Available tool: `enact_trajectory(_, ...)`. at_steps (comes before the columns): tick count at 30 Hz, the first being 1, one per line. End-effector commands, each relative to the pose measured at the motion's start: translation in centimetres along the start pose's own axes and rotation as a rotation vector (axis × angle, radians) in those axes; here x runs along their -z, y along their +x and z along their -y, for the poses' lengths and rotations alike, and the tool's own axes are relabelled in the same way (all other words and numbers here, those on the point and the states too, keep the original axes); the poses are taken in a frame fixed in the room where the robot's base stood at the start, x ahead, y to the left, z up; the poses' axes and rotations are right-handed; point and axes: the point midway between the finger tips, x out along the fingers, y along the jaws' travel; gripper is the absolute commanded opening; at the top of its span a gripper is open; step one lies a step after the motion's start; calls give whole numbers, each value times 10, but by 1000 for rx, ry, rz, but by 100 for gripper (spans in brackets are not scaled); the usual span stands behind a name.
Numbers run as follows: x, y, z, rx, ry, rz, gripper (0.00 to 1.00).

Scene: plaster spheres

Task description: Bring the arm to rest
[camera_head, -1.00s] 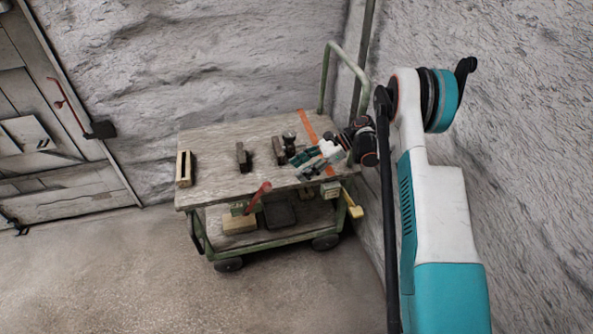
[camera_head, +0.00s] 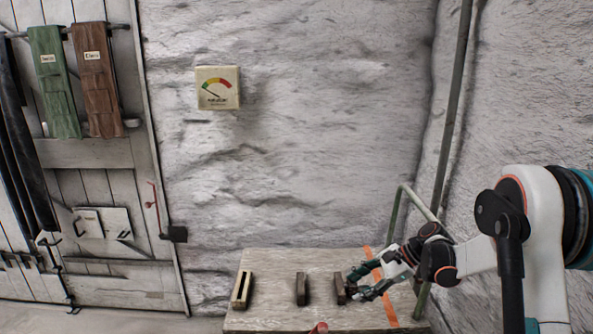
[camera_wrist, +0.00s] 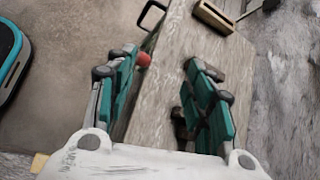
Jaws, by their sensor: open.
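My gripper (camera_head: 357,284) hangs over the right part of the cart's wooden top (camera_head: 275,265), beside the right one of two dark blocks. It is open. In the wrist view its two teal fingers (camera_wrist: 160,65) stand apart, with bare wooden top between them and nothing held. My arm comes in from the right, bent at the elbow. In the head view I cannot tell whether a fingertip touches the dark block (camera_head: 340,289), since they overlap.
A slotted wooden block (camera_head: 242,289) and another dark block (camera_head: 301,289) stand on the cart top. The cart's green handle (camera_head: 393,215) rises behind my gripper. Rough walls stand behind and right. A red-tipped thing (camera_head: 320,327) shows at the front edge.

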Motion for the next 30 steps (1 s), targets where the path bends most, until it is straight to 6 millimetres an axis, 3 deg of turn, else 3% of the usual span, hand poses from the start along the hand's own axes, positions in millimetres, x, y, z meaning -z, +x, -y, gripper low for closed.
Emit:
enact_trajectory(3, -31, -18, -5, 3, -89, -69, 48)
enact_trajectory(14, -106, -67, -43, -11, -386, -288, 48)
enact_trajectory(21, -145, -95, -84, -46, -600, -434, 48)
enact_trajectory(30, -178, -122, -146, -118, -880, -611, 48)
